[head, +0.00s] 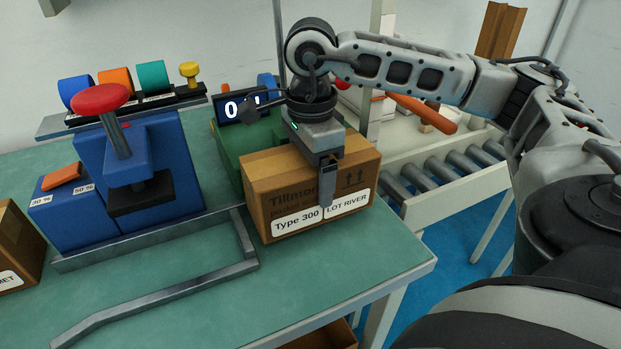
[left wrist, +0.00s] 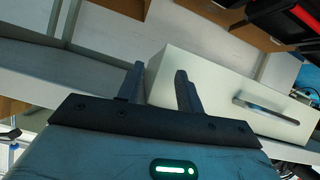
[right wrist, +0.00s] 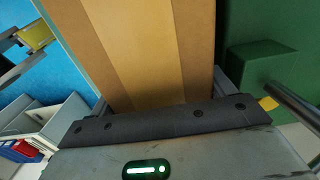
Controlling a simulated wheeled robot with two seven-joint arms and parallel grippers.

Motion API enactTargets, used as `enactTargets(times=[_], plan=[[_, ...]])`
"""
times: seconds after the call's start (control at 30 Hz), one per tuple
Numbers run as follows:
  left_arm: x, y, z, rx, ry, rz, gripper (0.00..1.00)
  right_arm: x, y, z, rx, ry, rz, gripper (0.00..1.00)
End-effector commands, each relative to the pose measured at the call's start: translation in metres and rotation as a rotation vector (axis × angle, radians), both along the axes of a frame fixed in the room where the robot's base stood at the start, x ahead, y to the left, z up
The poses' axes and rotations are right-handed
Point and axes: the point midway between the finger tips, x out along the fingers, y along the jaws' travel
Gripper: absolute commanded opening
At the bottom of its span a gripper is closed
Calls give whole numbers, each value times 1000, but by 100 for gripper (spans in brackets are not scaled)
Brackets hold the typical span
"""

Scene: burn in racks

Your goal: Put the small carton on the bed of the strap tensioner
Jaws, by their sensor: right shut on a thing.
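A brown carton (head: 268,187) labelled "Type 300" and "LOT RIVER" is in my right gripper (head: 321,168). One finger lies on its near face; the far finger is hidden. The carton also fills the middle of the right wrist view (right wrist: 145,50). It is upright in front of a green machine (head: 229,146) with a lit display, partly hidden behind it; I cannot tell whether its base touches anything. A blue press-like machine (head: 88,155) with a red knob stands left. Which machine is the strap tensioner is not clear. My left gripper (left wrist: 160,88) is open and empty, away from the table.
A metal rail frame (head: 170,290) lies on the green table (head: 330,270). Another carton (head: 18,250) is at the left edge. Coloured tape rolls (head: 115,80) sit on a rack behind. A roller conveyor (head: 440,172) is to the right. The table's front right is clear.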

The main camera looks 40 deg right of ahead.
Motion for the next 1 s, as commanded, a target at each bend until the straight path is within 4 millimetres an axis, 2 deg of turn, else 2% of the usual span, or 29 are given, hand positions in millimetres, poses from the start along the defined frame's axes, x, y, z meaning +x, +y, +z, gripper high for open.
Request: enactTargets(times=[0.13, 0.53, 0.57, 0.87, 1.0], plan=[[0, 0, -2, 2, -1, -1, 36, 0, 0, -18, 0, -1, 0, 31], [0, 0, -7, 3, -1, -2, 36, 0, 0, -23, 0, -3, 1, 31], [0, 0, -5, 3, -1, -2, 36, 0, 0, -23, -1, 0, 1, 90], [0, 0, -3, 4, -3, -2, 36, 0, 0, -21, 0, 0, 1, 91], [0, 0, 0, 3, -3, -2, 36, 0, 0, -11, 1, -1, 1, 91]])
